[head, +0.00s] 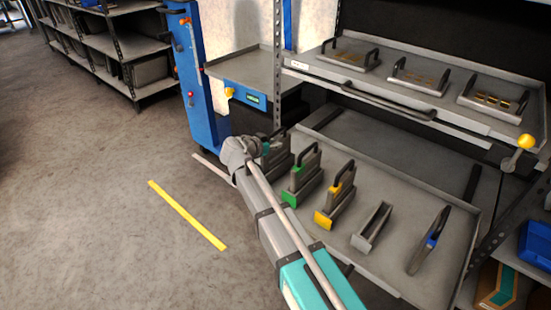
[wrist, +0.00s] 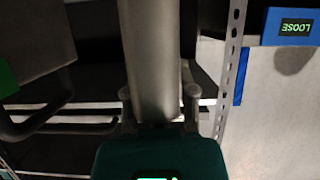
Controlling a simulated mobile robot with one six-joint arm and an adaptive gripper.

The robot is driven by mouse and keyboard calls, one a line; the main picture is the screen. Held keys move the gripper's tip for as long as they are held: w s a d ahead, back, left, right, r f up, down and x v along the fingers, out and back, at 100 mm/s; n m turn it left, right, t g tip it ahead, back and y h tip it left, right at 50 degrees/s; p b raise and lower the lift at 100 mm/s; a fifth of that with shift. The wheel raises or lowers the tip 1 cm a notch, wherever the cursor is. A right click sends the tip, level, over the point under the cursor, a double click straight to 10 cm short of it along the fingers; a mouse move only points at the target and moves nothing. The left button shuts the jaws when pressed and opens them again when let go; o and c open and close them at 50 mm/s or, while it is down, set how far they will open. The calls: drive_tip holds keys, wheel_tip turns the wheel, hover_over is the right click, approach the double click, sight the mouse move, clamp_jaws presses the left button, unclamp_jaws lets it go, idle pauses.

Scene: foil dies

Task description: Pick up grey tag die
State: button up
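My gripper (head: 243,152) is at the far left end of the lower shelf, beside a dark die with a teal tag (head: 272,153). My arm hides part of both. In the wrist view a grey cylinder and my teal housing fill the middle, so the state of the fingers is unclear. A grey open channel with a pale grey front (head: 372,228) stands on the lower shelf, to the right of the yellow-tagged die (head: 336,203). I see no handle on it, and cannot tell whether it is a die or an empty holder.
A green-tagged die (head: 303,180) stands between the teal and yellow ones. A blue-tagged piece (head: 430,240) leans at right. The pulled-out drawer (head: 400,100) above carries three handled dies. A blue post (head: 190,70) and side tray (head: 243,68) stand left; open floor lies in front.

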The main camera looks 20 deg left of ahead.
clamp_jaws()
drive_tip(key=shift+r, duration=0.15)
wheel_tip(320, 180, up, 10)
drive_tip(key=p, duration=1)
idle(1.0)
